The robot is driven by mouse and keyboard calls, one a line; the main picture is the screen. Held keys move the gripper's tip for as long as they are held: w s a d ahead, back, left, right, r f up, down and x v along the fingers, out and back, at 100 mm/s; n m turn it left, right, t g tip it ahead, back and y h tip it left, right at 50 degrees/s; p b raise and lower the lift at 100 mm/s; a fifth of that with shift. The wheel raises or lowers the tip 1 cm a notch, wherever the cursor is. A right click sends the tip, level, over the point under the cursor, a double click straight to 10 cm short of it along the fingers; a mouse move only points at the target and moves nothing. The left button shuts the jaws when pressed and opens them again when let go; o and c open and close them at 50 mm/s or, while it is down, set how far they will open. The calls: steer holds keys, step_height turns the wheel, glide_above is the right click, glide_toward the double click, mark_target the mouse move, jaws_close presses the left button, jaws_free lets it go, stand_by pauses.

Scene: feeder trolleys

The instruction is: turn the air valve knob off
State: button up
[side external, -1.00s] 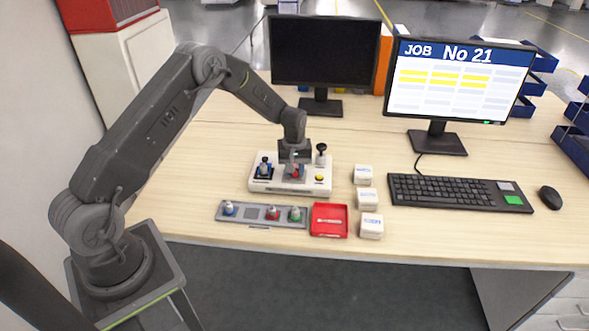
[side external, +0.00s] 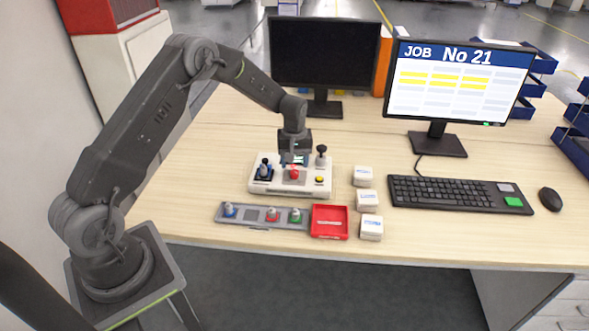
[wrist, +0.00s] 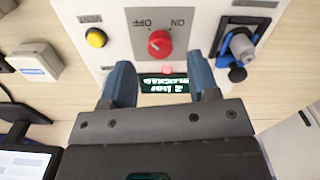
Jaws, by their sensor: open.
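The red air valve knob (side external: 294,173) sits on the front middle of the white control box (side external: 256,186). In the wrist view the red knob (wrist: 159,43) lies below upside-down OFF and ON labels, OFF on the left and ON on the right. I cannot tell clearly which label its mark points at. My gripper (side external: 294,158) is above and behind the knob, apart from it. In the wrist view my gripper (wrist: 161,76) is open and empty, with its two blue-grey fingers spread either side of a lit green display (wrist: 163,84).
The box also carries a yellow button (wrist: 96,38), a blue-and-black lever switch (wrist: 240,46) and a black-topped lever (side external: 321,154). In front lie a grey strip with coloured knobs (side external: 250,214) and a red tray (side external: 329,235). White boxes (side external: 368,200) stand right; monitors stand behind.

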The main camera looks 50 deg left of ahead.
mark_target(294, 171)
step_height(294, 171, up, 10)
stand_by(0.3)
